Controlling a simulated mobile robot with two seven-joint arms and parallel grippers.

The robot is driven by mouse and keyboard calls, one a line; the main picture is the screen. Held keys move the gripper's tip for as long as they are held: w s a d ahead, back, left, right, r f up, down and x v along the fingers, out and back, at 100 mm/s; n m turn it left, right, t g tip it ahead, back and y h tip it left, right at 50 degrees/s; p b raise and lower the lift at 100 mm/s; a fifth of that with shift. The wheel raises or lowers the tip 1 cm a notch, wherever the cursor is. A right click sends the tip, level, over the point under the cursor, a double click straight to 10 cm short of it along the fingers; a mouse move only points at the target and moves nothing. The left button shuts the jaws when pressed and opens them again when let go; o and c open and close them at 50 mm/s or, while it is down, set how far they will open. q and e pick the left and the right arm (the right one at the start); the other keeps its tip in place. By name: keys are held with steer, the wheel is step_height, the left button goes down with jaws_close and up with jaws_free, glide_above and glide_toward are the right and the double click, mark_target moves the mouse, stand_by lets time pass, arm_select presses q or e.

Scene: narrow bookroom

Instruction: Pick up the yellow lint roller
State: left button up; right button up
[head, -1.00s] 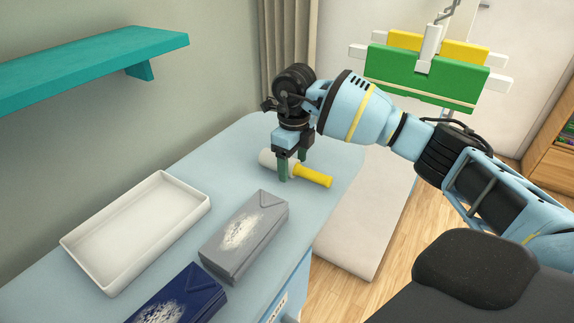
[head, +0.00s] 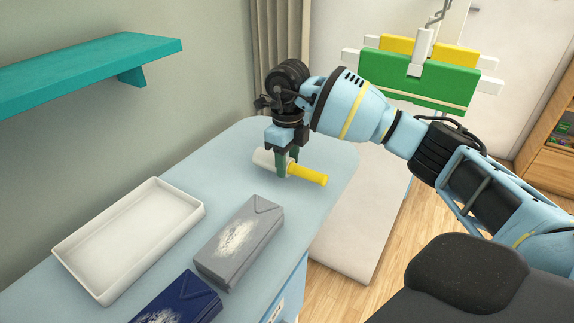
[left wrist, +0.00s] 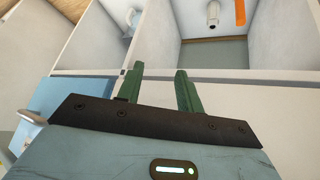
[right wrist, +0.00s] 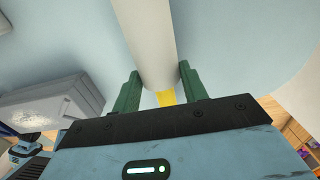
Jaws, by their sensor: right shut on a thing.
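The yellow lint roller has a yellow handle (head: 309,175) and a white roll (head: 266,160). It lies at the far end of the light blue table in the head view. My right gripper (head: 285,165) points down over it, shut on it near where roll and handle meet. In the right wrist view, the white roll (right wrist: 147,40) runs between the green fingers (right wrist: 157,88), with a bit of yellow handle below. I cannot tell any gap between roller and table. My left gripper (left wrist: 160,90) shows in the left wrist view, its fingers apart with nothing between them.
A white tray (head: 62,258), a grey package (head: 240,240) and a dark blue package (head: 180,300) are on the table (head: 190,165), nearer than the roller. A teal shelf (head: 90,70) hangs on the left wall. Table space around the roller is clear.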

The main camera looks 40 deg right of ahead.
steer(key=shift+s+r, duration=0.2)
steer(key=shift+r, duration=0.25)
steer(key=shift+s+r, duration=0.2)
steer(key=shift+r, duration=0.25)
steer(key=s+r+b, duration=0.1)
steer(key=s, duration=1.4)
steer(key=shift+s+d+r, duration=0.15)
steer(key=shift+d+r, duration=0.05)
steer(key=shift+d, duration=0.05)
steer(key=o, duration=0.4)
steer(key=shift+c, duration=1.2)
steer(key=shift+r, duration=0.1)
